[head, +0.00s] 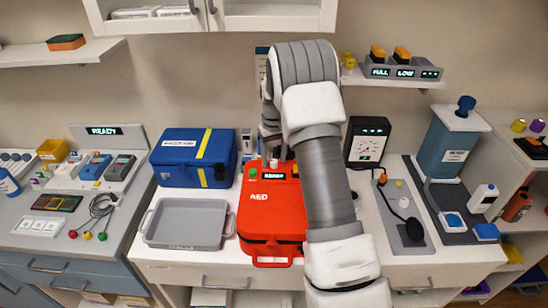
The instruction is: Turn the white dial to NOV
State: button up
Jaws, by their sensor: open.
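A red AED case (258,212) stands on the middle counter, with a READY display and a green knob (253,174) on its upper part. A small white piece (274,163) shows at its top edge and may be the white dial; its markings, including NOV, are too small to read. My gripper (269,149) points down just above and behind the case, close to this white piece. It is open, and my forearm hides part of it and the right side of the case. I cannot tell whether the fingers are around the white piece or apart from it.
A blue case (194,158) with a yellow band and a grey tray (186,243) stand left of the AED case. A black meter (367,141) stands at the right. A shelf (390,81) with lit FULL and LOW boxes hangs above it.

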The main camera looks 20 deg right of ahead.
aim_at(274, 161)
notch_tip(274, 161, up, 8)
jog(key=shift+f+b, duration=0.2)
jog(key=shift+b, duration=0.15)
dwell(0.5)
